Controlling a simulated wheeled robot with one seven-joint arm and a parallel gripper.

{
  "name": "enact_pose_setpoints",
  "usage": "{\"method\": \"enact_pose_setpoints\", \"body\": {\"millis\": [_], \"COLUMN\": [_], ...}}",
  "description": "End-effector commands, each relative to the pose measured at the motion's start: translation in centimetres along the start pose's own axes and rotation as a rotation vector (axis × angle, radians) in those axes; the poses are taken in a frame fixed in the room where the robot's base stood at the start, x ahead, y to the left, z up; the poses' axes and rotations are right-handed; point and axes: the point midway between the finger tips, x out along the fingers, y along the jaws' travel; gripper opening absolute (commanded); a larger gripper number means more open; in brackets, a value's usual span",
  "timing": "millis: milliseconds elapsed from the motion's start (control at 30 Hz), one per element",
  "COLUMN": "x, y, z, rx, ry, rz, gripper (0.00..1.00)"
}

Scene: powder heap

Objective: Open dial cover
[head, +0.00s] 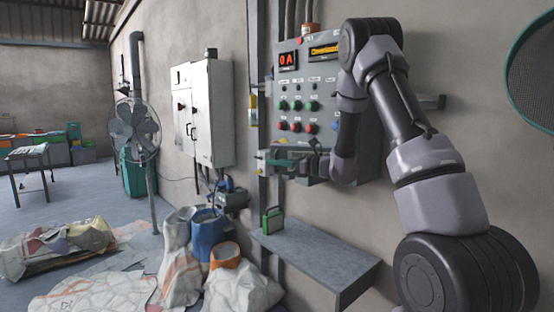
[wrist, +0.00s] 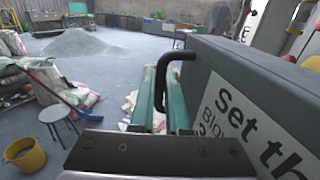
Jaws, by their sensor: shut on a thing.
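The grey control panel (head: 310,75) hangs on the wall, with a red "0A" display, an amber display and rows of coloured buttons. My gripper (head: 265,162) is at the panel's lower left, reaching leftward in front of it. In the wrist view my gripper (wrist: 163,75) shows two teal fingers closed around the upright leg of a black handle (wrist: 181,55). The handle is fixed to a dark grey cover (wrist: 215,60) bearing a white label that starts "Set th". My wrist hides the panel's lower part in the head view. I see no dial, and cannot tell how far the cover is open.
A grey shelf (head: 315,250) with a green box (head: 272,222) juts from the wall below. Sacks (head: 178,255) and a blue barrel (head: 208,232) crowd the floor. A powder heap (wrist: 85,43) lies farther off.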

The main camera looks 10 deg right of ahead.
Motion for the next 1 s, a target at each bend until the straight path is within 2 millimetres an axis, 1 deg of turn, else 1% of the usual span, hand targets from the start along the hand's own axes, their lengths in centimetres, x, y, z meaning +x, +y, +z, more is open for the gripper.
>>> {"method": "enact_pose_setpoints", "body": {"millis": [33,200,367,500,567,700,900,933,1000], "x": [-0.9,-3.4,-6.4,-9.3,-10.7,-13.9,-18.5,-19.1,-20.6], "y": [0.9,4.6,7.6,9.8,10.7,12.3,13.9,14.0,14.4], "z": [0.1,0.1,0.1,0.1,0.1,0.1,0.1,0.0,0.1], "rx": [0.0,0.0,0.001,0.0,-0.001,-0.001,-0.001,-0.001,0.001], "ry": [-0.002,-0.001,-0.002,-0.002,-0.002,-0.002,-0.002,-0.002,-0.001], "rz": [0.04,0.201,0.352,0.484,0.541,0.672,0.848,0.871,0.862], "gripper": [0.0,0.0,0.0,0.0,0.0,0.0,0.0,0.0,0.0]}}
